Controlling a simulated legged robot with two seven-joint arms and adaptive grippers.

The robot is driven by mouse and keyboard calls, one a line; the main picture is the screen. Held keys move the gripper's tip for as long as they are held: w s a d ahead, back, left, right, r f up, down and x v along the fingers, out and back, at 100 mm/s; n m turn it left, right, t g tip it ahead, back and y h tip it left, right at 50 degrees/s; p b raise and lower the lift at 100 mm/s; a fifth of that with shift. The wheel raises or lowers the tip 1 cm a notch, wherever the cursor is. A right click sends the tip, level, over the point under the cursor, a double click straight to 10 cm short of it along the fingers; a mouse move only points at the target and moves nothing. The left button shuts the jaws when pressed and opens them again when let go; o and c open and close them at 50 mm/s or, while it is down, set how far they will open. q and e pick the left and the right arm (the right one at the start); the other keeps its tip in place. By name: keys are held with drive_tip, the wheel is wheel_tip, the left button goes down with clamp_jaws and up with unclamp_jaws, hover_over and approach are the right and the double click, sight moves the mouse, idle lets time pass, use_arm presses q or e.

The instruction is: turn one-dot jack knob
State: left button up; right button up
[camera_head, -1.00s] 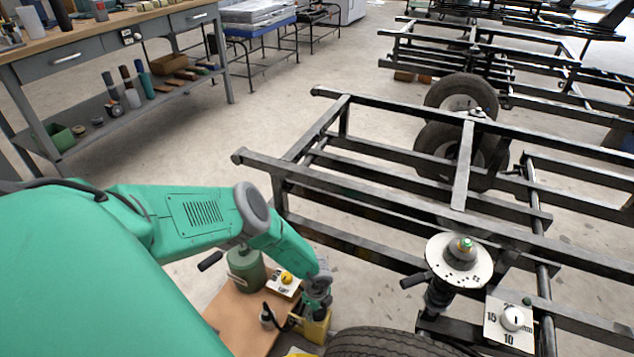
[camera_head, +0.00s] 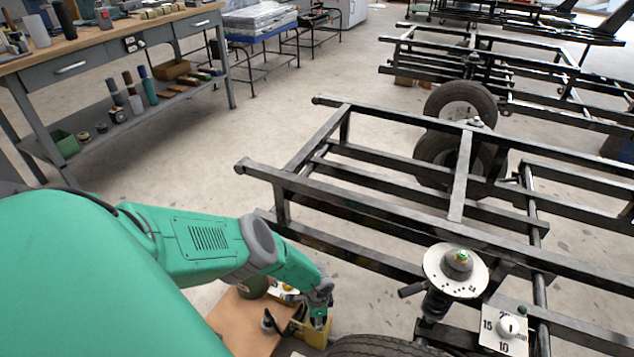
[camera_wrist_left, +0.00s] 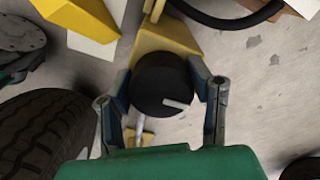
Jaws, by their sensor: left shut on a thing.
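A round black knob (camera_wrist_left: 163,88) with a white line on its face sits between the two fingers of my left gripper (camera_wrist_left: 160,82) in the left wrist view. The fingers are shut on its sides. Behind it is a yellow jack body (camera_wrist_left: 165,40). In the head view my left gripper (camera_head: 320,308) is over the yellow jack (camera_head: 314,333), beside a tyre; the knob is hard to make out there. I cannot see any dot marking. My right gripper is not in view.
A tyre (camera_head: 385,348) is close to the right of the jack, also at left in the left wrist view (camera_wrist_left: 40,135). A brown board (camera_head: 240,322) lies left. The black frame (camera_head: 370,215), round white plate (camera_head: 457,270) and numbered dial (camera_head: 505,328) stand right.

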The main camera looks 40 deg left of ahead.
use_arm(q)
drive_tip(key=shift+w+d+n, duration=0.15)
drive_tip(key=shift+n, duration=0.45)
drive_tip(key=o, duration=1.2)
drive_tip(key=shift+c, duration=0.2)
drive_tip(key=shift+f, duration=0.1)
